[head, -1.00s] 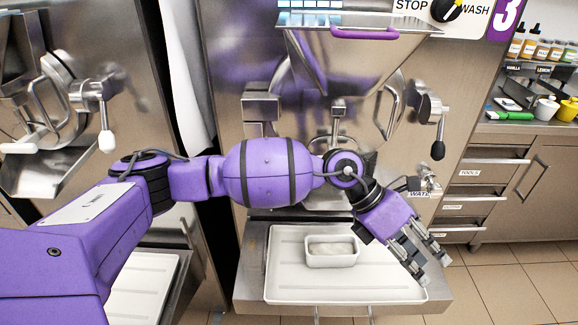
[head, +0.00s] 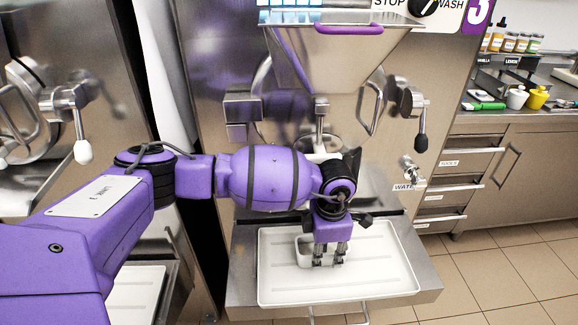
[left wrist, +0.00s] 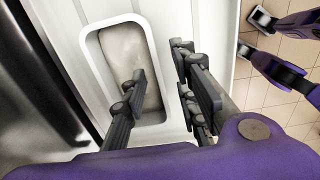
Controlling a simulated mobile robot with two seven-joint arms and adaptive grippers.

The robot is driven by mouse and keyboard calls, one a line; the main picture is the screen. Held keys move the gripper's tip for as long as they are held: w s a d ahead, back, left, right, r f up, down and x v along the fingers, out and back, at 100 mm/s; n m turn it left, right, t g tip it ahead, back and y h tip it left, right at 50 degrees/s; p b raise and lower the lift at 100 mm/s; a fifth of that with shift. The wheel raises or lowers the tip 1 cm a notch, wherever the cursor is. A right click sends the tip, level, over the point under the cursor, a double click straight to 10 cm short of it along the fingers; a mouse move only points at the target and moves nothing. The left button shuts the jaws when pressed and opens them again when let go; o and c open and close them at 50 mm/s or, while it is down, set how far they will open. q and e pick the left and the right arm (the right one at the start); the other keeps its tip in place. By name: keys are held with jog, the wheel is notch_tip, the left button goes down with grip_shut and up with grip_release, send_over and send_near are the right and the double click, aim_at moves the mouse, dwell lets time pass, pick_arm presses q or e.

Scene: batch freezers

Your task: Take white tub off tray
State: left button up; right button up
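The white tub (head: 304,250) stands upright on the white tray (head: 385,285), left of the tray's middle. In the left wrist view the tub (left wrist: 90,62) is a rounded rectangle with pale contents. My left gripper (head: 330,260) points down at the tub's right side and hides part of it. In the left wrist view the left gripper (left wrist: 172,95) is open. One finger is over the tub's inside, the other outside its right wall, with the wall between them. I cannot tell whether either finger touches the tub.
The tray lies on a steel shelf (head: 425,290) below the freezer's hopper (head: 330,55). A lever with a black knob (head: 421,143) hangs at the right. Free tray surface lies right of the tub. A counter with drawers (head: 450,190) stands further right.

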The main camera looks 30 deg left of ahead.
pick_arm(q)
notch_tip(320, 180, down, 2)
jog(key=shift+f, duration=0.1)
grip_shut()
jog(key=shift+w+d+r, duration=0.1)
jog(key=shift+r, duration=0.1)
